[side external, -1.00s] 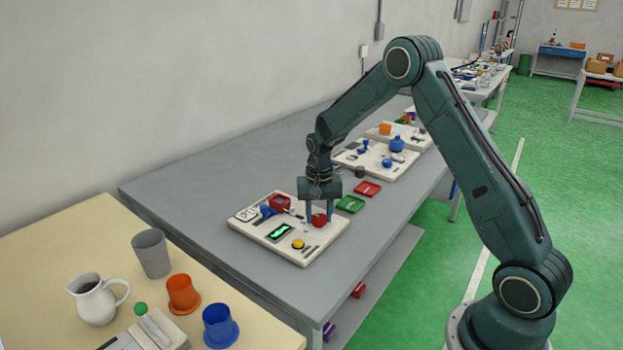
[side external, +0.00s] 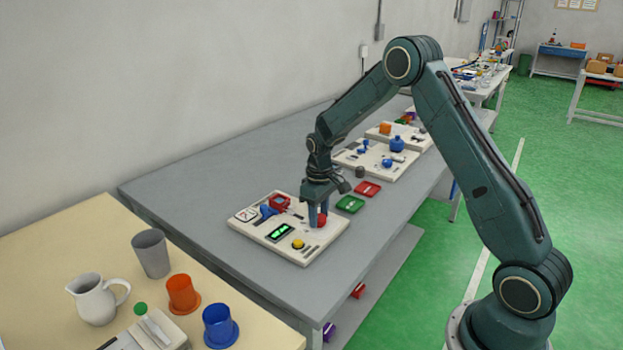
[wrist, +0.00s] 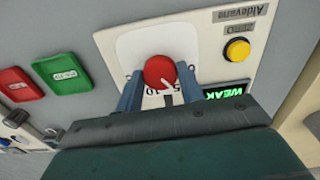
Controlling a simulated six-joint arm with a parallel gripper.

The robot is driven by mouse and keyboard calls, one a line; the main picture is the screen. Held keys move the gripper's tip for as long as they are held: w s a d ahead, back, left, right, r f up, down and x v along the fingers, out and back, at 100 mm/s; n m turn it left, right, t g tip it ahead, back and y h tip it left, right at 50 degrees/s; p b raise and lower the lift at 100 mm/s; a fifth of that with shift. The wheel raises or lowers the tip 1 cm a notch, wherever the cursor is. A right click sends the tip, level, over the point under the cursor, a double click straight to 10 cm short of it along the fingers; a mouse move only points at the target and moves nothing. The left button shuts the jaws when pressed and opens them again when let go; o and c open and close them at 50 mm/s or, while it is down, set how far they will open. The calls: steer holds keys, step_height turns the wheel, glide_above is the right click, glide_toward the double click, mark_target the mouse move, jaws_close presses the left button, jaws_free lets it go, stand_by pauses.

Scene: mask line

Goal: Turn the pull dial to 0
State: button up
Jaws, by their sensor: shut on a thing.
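The pull dial is a round red knob (wrist: 160,72) on a white plate of the cream panel (side external: 268,246). A pale pointer mark shows on the knob, and the scale around it is partly hidden by my fingers. Numbers, including a 10, show below the knob in the wrist view. My gripper (wrist: 163,86) is shut on the red knob, with one blue finger on each side. In the side view, my gripper (side external: 318,218) reaches down onto the knob and hides part of it. A display (wrist: 225,90) beside it reads WEAK in green.
A yellow button (wrist: 237,49) sits on the same panel. Red (side external: 367,188) and green (side external: 350,204) plates lie on the grey table behind the panel. More panels with blue and orange parts stand farther along the table.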

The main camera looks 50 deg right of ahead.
mark_target(319, 217)
steer(key=n, duration=0.4)
steer(key=shift+r+n, duration=0.1)
steer(key=shift+n, duration=2.2)
steer(key=o, duration=1)
step_height(319, 217, up, 14)
steer(key=shift+f, duration=0.1)
